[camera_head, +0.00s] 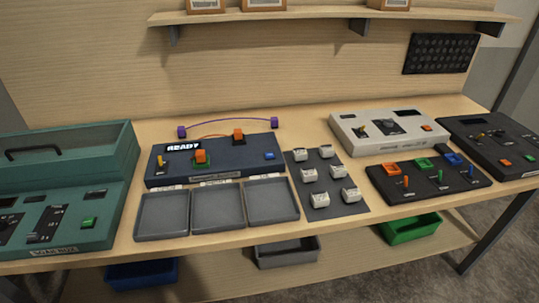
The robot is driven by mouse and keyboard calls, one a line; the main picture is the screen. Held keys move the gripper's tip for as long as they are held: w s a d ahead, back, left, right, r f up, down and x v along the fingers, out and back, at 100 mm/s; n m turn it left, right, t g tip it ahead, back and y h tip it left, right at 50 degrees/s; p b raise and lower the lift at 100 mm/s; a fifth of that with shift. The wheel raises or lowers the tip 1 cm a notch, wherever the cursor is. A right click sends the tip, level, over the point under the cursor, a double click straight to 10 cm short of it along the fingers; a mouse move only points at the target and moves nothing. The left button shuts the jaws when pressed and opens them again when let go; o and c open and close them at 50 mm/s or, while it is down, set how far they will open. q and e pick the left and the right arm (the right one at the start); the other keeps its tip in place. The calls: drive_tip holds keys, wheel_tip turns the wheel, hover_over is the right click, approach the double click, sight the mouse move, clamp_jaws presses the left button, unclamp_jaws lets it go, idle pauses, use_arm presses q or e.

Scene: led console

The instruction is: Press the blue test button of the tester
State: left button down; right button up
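The tester (220,170) is a dark blue console at the back of the bench, left of centre, with a lit display (184,147) reading "READY". Neither of my grippers shows in the head view, and nothing covers the button.
Grey trays (217,228) lie in front of the tester. A dark mat (351,209) with several white blocks is to its right. A purple cable (226,119) arches behind it. A teal console (110,165) stands left; other consoles (388,151) stand right. A shelf (320,17) hangs above.

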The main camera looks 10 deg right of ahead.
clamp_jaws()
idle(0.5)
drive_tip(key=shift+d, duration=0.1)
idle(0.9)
